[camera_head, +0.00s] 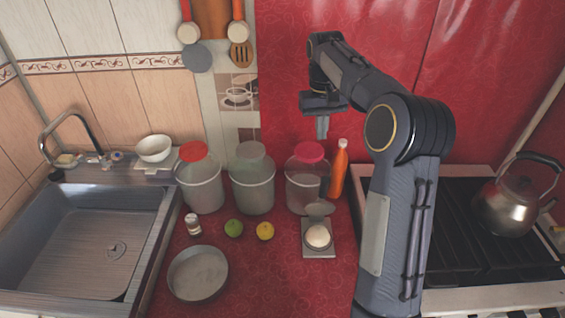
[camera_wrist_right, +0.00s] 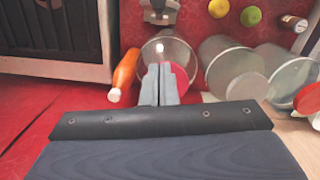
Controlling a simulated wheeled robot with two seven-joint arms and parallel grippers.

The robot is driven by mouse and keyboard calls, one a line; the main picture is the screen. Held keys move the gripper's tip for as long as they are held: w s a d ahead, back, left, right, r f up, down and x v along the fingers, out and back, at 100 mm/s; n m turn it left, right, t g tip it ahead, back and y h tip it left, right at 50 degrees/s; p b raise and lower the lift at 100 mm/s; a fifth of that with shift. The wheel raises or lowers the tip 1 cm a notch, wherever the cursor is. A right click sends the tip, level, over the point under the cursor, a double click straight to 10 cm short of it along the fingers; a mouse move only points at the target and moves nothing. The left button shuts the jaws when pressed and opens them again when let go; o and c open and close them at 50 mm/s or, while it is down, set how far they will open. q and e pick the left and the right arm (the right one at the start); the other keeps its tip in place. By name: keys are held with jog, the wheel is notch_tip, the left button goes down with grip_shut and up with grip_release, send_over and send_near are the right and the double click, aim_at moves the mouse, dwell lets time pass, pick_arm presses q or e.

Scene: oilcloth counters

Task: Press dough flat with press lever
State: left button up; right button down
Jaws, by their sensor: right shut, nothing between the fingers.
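The white dough ball (camera_head: 318,236) sits on the flat base of the grey dough press (camera_head: 319,253) on the red counter. The press's round upper plate (camera_head: 320,208) stands raised behind the dough. A lever handle is hard to make out. Part of the press (camera_wrist_right: 160,12) also shows at the top edge of the wrist view. My right gripper (camera_head: 322,134) is shut and empty, pointing down above and behind the press, over the red-lidded jar (camera_head: 304,188). Its closed fingers (camera_wrist_right: 160,84) show in the wrist view. My left gripper is out of view.
An orange bottle (camera_head: 339,170) stands right of the red-lidded jar, with two more jars to its left. A lime (camera_head: 233,228), a lemon (camera_head: 265,231) and a round pan (camera_head: 198,274) lie left of the press. The stove with a kettle (camera_head: 507,200) is at right.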

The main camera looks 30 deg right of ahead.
notch_tip(320, 180, down, 10)
jog(key=shift+f+p, duration=0.25)
jog(key=shift+p, duration=0.05)
jog(key=s, duration=0.1)
jog(key=s+a, duration=0.1)
jog(key=s, duration=0.1)
jog(key=shift+s+a+f+p, duration=0.1)
jog(key=shift+s+f+p, duration=0.1)
jog(key=shift+s+p, duration=0.15)
